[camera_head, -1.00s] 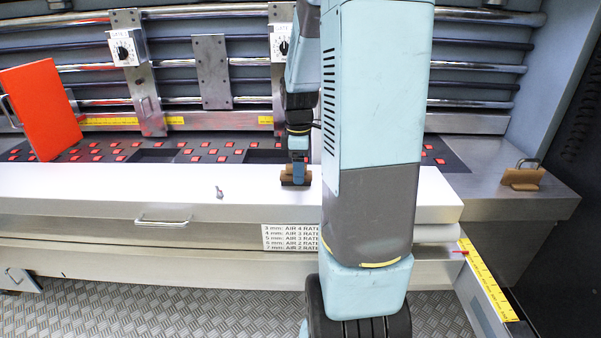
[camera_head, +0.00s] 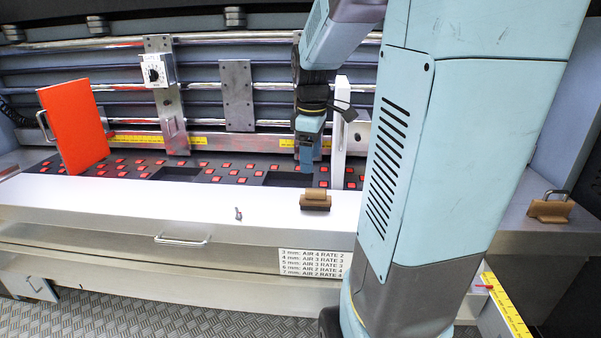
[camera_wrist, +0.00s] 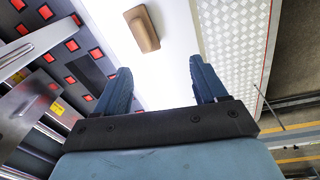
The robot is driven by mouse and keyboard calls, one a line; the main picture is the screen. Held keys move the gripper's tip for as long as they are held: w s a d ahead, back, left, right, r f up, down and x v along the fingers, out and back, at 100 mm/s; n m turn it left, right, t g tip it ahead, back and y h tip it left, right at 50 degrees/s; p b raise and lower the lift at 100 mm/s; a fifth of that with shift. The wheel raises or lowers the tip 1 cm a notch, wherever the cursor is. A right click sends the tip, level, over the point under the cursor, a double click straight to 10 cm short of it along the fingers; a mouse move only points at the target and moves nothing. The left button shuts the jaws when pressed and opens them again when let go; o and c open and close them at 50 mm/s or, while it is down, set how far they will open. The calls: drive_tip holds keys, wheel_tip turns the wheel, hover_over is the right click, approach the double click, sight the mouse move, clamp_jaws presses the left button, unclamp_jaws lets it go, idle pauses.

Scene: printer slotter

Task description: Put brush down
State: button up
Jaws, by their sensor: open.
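The brush (camera_head: 315,200), a brown block with a dark underside, lies on the white ledge in front of the machine bed. It also shows in the wrist view (camera_wrist: 142,28), lying on the white surface beyond my fingertips. My gripper (camera_head: 307,160) is above and behind the brush in the head view, apart from it. In the wrist view, my gripper (camera_wrist: 160,78) has its two blue fingers spread wide with nothing between them.
An orange-red panel (camera_head: 75,125) stands at the left. A small grey item (camera_head: 238,214) lies on the white ledge (camera_head: 130,203). A brown block with a metal handle (camera_head: 551,208) sits at the right. A white upright (camera_head: 339,130) stands beside my gripper. Rails cross behind.

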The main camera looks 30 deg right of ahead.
drive_tip(key=s+a+r+m+t, duration=0.2)
drive_tip(key=s+a+m, duration=0.2)
drive_tip(key=s+a, duration=0.2)
drive_tip(key=s+a+r+m+t, duration=0.2)
drive_tip(key=s+a+m, duration=0.3)
drive_tip(key=s, duration=0.3)
drive_tip(key=shift+s+a+t, duration=0.25)
drive_tip(key=shift+a+t, duration=0.05)
drive_tip(key=shift+a, duration=0.15)
drive_tip(key=shift+w, duration=0.1)
drive_tip(key=shift+c, duration=0.3)
